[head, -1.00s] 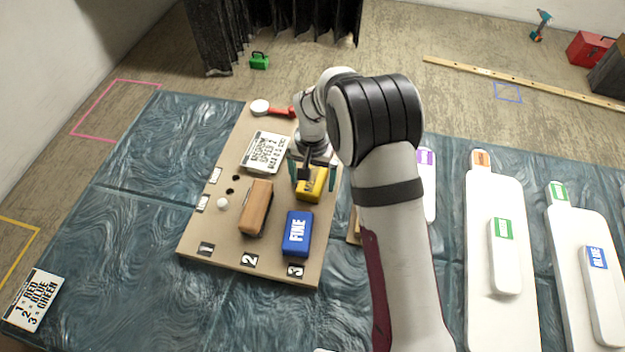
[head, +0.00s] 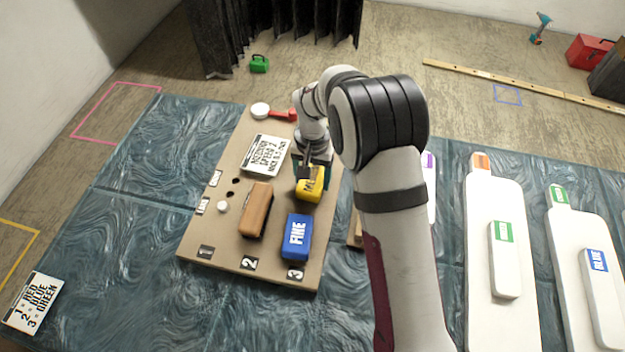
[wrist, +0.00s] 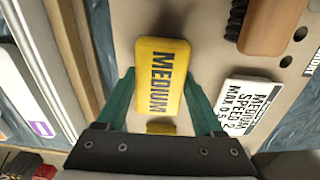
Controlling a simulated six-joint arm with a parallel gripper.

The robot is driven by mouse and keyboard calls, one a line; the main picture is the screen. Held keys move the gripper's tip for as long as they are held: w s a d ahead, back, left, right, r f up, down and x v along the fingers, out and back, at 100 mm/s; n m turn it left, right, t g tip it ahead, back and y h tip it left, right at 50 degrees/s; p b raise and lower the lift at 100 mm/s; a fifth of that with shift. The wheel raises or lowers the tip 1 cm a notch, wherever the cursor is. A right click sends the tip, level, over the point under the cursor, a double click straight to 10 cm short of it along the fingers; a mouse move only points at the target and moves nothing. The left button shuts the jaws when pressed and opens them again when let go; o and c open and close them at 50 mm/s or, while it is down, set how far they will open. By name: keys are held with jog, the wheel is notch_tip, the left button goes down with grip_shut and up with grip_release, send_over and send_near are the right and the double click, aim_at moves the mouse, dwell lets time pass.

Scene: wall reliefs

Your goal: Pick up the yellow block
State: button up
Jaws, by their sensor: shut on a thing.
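The yellow block (head: 309,191) carries dark "MEDIUM" lettering and is at the right side of the tan board (head: 222,262). In the wrist view the yellow block (wrist: 160,80) fills the space between the green fingers of my gripper (wrist: 158,100). My gripper (head: 312,172) is shut on it, with the fingers on its two sides. In the head view my arm and fingers hide part of the block's far end. I cannot tell whether the block still touches the board.
A blue "FINE" block (head: 297,237) sits just in front of the yellow one. A brown wooden brush (head: 256,209) lies to the left. A white "MEDIUM SPEED 2" card (head: 265,154) lies behind it. White boards (head: 495,310) lie on the right.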

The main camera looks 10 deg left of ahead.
aim_at(315, 177)
jog(key=r, duration=0.3)
jog(key=shift+d+r, duration=0.15)
jog(key=shift+d, duration=0.1)
jog(key=s+d+r, duration=0.1)
jog(key=d+r, duration=0.5)
jog(key=d, duration=0.5)
jog(key=shift+r, duration=0.2)
